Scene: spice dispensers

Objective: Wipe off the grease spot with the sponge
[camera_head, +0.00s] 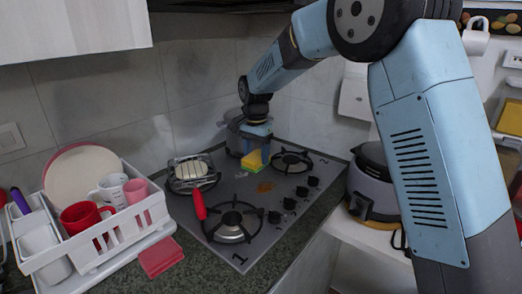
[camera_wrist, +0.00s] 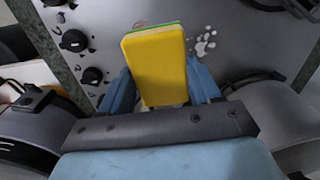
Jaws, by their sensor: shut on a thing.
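My gripper (camera_head: 258,143) is shut on the yellow and green sponge (camera_head: 252,161) and holds it over the grey stove top (camera_head: 243,190). In the wrist view the sponge (camera_wrist: 157,65) stands between my two blue fingers (camera_wrist: 160,90). The sponge looks apart from the spot. In the wrist view I cannot make out the grease spot; pale blotches (camera_wrist: 203,42) show on the stove beside the sponge.
A grey pot (camera_head: 234,130) stands behind the sponge. A grill rack (camera_head: 193,172) and a red-handled utensil (camera_head: 199,204) are on the stove's left. Black knobs (camera_head: 289,203) line its right side. A white dish rack (camera_head: 95,235) with cups stands at left.

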